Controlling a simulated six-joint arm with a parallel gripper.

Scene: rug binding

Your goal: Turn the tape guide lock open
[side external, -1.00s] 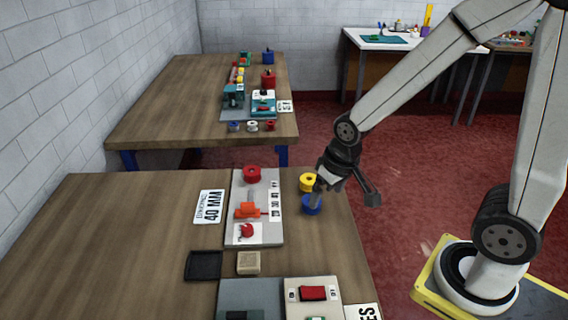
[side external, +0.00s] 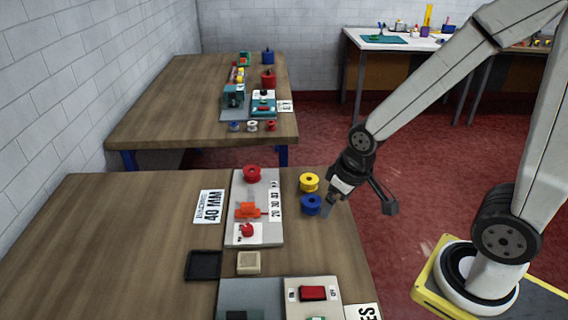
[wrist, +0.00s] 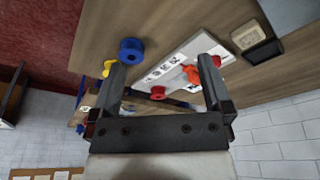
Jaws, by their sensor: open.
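A pale plate (side external: 268,200) on the near table carries an orange guide piece (side external: 248,210), a red knob (side external: 246,230) on a white square at its front, and a red spool (side external: 252,173) at its back. I cannot tell which of the orange piece and the red knob is the lock, or its setting. My gripper (side external: 327,208) is open and empty, right of the plate by the table's right edge, apart from these parts. In the wrist view the plate (wrist: 175,62), orange piece (wrist: 190,73) and red knob (wrist: 217,61) show between and beyond the fingers (wrist: 163,68).
A blue spool (side external: 311,205) stands just left of my gripper, with a yellow spool (side external: 309,182) behind it. A black tray (side external: 203,265), a beige block (side external: 248,262) and a red switch (side external: 313,293) are nearer the front. The table's left side is clear.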

